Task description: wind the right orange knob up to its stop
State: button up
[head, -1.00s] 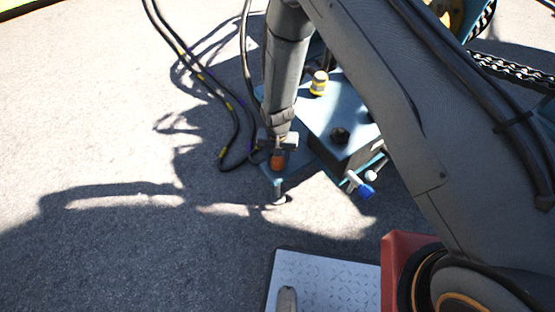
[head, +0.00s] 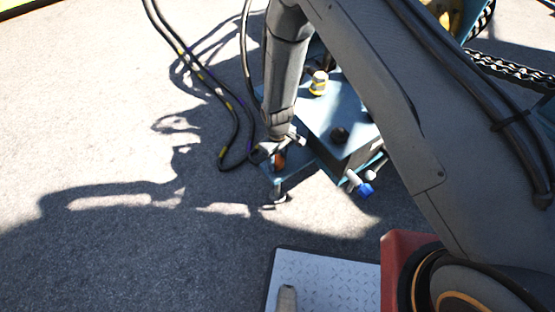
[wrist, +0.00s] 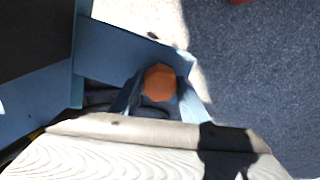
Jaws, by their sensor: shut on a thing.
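One orange knob (head: 280,161) shows in the head view, low on the blue-grey machine, partly covered by my gripper. In the wrist view the orange knob (wrist: 160,83) is a faceted, roughly round cap seen end-on. My gripper (head: 277,153) points down over it. In the wrist view my gripper (wrist: 159,94) has a finger on each side of the knob and is shut on it. Any mark showing the knob's turn or stop cannot be made out. No second orange knob is visible.
Black cables (head: 228,95) lie to the left. A chain (head: 510,68) runs at upper right. Left ground is clear.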

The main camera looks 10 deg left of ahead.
aim_at(278, 160)
jog(key=n, duration=0.3)
jog(key=shift+n, duration=2.1)
jog(key=o, duration=1)
jog(key=shift+r+p, duration=0.3)
jog(key=shift+r, duration=3.65)
